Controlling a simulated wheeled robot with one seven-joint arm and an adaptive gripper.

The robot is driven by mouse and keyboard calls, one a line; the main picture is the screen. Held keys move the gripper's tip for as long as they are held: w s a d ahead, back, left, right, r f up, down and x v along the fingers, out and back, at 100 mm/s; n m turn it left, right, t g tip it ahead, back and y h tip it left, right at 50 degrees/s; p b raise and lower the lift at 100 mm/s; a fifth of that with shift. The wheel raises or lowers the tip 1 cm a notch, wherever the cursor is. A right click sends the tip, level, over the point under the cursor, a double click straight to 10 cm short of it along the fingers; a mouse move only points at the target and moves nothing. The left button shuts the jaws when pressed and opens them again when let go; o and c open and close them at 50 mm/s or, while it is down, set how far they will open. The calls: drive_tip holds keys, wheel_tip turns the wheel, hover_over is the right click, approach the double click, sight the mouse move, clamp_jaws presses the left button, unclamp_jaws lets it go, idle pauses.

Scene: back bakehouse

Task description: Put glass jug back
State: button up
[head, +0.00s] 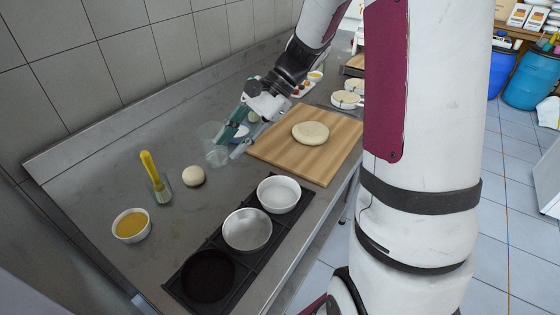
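The clear glass jug (213,147) stands on the steel worktop, just left of the wooden board. It is see-through and its outline is faint. My gripper (229,149) reaches down from the upper right, its fingertips at the jug's right side. The two fingers are spread apart with a gap between them. One finger overlaps the jug in the picture. I cannot tell whether either finger touches the glass, nor where the jug's handle is.
The wooden board (275,158) bears a flat dough round (310,132). White bowls (345,100) stand behind.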

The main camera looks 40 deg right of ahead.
drive_tip(key=s+r+n+t+h, duration=0.1)
drive_tip(key=s+r+n+h, duration=0.2)
drive_tip(key=s, duration=0.3)
drive_tip(key=s+a+r+n+t+h, duration=0.1)
drive_tip(key=s+r+n+h, duration=0.2)
drive_tip(key=s+n, duration=0.3)
drive_tip(key=s+r+n+t+h, duration=0.1)
drive_tip(key=s+r+n+h, duration=0.2)
drive_tip(key=s+n, duration=0.2)
drive_tip(key=shift+s+a+t, duration=0.3)
drive_tip(key=shift+s, duration=1.15)
